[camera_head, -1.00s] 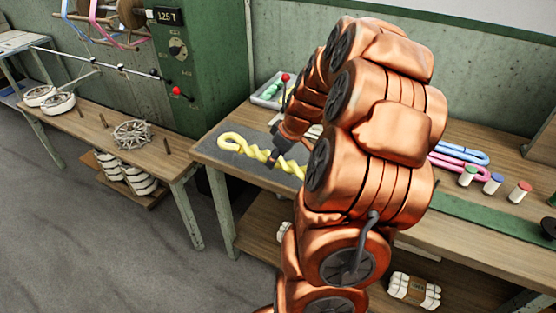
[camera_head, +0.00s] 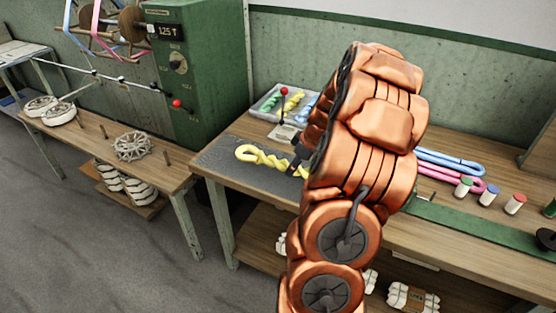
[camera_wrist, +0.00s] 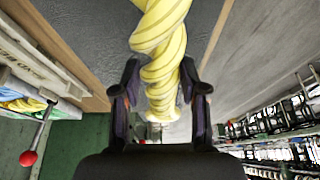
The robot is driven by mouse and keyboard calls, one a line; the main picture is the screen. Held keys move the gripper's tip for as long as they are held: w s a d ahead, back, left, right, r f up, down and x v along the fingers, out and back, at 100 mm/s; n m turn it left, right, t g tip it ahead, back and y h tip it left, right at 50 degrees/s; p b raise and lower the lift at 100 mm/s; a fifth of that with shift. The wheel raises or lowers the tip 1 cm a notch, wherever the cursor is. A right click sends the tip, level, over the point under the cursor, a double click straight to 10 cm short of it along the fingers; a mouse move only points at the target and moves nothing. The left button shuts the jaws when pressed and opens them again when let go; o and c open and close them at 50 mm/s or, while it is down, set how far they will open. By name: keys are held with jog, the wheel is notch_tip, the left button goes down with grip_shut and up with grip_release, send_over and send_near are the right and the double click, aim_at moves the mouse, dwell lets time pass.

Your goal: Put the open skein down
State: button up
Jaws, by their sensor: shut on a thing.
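A yellow twisted skein (camera_head: 258,155) shows over the dark grey mat (camera_head: 222,165) on the right-hand bench; I cannot tell whether it touches the mat. My gripper (camera_head: 301,160) is shut on the skein near its right end, partly hidden by my arm. In the wrist view the skein (camera_wrist: 162,35) runs down between the two fingers of my gripper (camera_wrist: 163,92), with the mat (camera_wrist: 90,35) behind it. A blue open skein (camera_head: 455,162) and a pink open skein (camera_head: 440,176) lie on the bench right of my arm, partly hidden by it.
A tray (camera_head: 262,108) of twisted skeins stands behind the mat, beside a red-knobbed lever (camera_head: 283,92). Several small spools (camera_head: 489,194) stand at the bench's right. A green machine (camera_head: 195,75) and a lower bench (camera_head: 90,130) with white reels are at left.

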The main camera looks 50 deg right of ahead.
jog(key=w+p, duration=0.1)
jog(key=w, duration=0.4)
jog(key=w+d+p, duration=0.1)
jog(key=w, duration=0.2)
jog(key=shift+f+p, duration=0.3)
jog(key=shift+f, duration=0.05)
notch_tip(320, 180, down, 3)
jog(key=shift+r+p, duration=0.15)
jog(key=shift+p, duration=0.75)
jog(key=shift+f, duration=0.45)
jog(key=shift+f, duration=0.15)
jog(key=o, duration=1.3)
